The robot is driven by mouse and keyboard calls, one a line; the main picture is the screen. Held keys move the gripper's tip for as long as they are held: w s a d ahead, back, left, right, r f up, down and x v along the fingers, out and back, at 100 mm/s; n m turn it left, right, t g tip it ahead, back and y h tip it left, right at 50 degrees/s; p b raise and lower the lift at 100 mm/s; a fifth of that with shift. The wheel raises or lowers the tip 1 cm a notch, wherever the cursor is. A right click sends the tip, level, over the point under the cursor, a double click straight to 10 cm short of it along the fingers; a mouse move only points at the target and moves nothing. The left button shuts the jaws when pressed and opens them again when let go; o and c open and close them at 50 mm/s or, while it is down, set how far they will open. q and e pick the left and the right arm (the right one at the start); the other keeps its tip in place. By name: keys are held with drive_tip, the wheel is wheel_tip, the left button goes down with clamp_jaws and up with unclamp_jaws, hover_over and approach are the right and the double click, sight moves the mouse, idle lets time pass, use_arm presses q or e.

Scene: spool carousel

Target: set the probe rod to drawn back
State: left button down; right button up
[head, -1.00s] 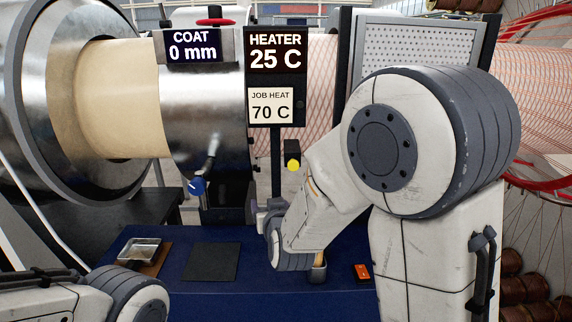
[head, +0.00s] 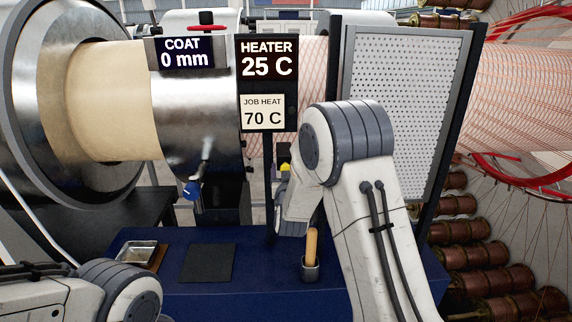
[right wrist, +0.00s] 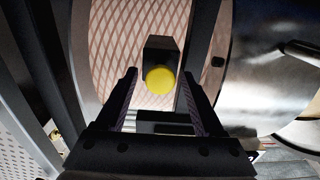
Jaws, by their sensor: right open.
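A round yellow knob (right wrist: 160,80) on a dark block shows in the right wrist view, in front of the cross-hatched roll. It looks like the end of the probe rod, but the rod itself is not visible. In the head view the knob (head: 285,167) is small and partly covered by my right gripper. My right gripper (right wrist: 160,74) is open, its two fingers on either side of the knob in the picture. I cannot tell how far the knob lies beyond the fingertips. My left gripper is out of view; only my left arm shows at the lower left.
The heater sign (head: 266,57) reads 25 C, with a job heat card (head: 263,114) of 70 C below. A perforated panel (head: 405,110) stands at the right. The blue bench (head: 215,302) holds a metal tray (head: 137,252), a dark mat (head: 206,262) and a cup (head: 310,270) with a wooden handle.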

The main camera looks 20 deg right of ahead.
drive_tip(key=shift+w+d, duration=0.1)
drive_tip(key=shift+w, duration=0.15)
clamp_jaws()
idle(1.4)
